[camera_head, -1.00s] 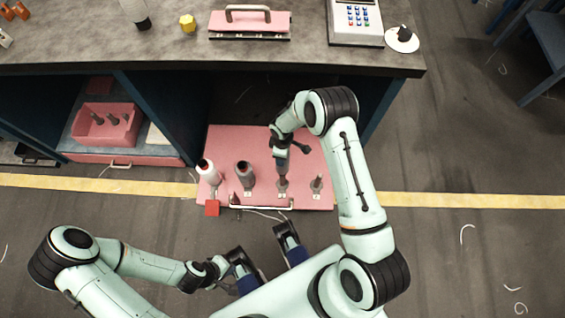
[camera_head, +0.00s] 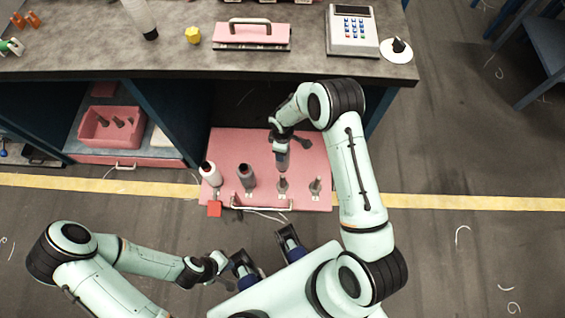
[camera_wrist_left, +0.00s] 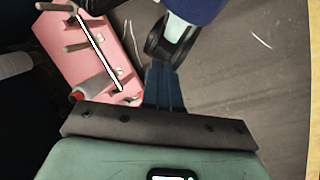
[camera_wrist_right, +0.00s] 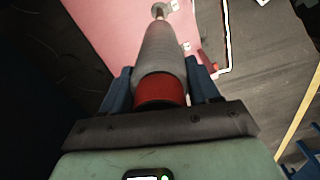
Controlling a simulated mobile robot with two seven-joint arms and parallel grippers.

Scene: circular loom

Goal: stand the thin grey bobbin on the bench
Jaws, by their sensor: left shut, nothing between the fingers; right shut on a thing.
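The thin grey bobbin (camera_head: 282,160) is held upright in my right gripper (camera_head: 280,138), above the pink tray's third peg (camera_head: 282,184). In the right wrist view the shut fingers grip the bobbin (camera_wrist_right: 162,55) near its red end (camera_wrist_right: 160,90); its far end points down toward the peg (camera_wrist_right: 158,11). The bench (camera_head: 290,63) has a dark grey top and stands beyond the tray. My left gripper (camera_head: 220,268) hangs low in front of the tray. In the left wrist view its fingers (camera_wrist_left: 163,82) are together and empty.
The pink tray (camera_head: 225,145) holds a white bobbin (camera_head: 210,173), a dark grey bobbin (camera_head: 246,176) and a bare peg (camera_head: 315,187). On the bench are a pink lidded block (camera_head: 252,37), a yellow piece (camera_head: 193,35) and a keypad device (camera_head: 352,32). The bench's front strip is clear.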

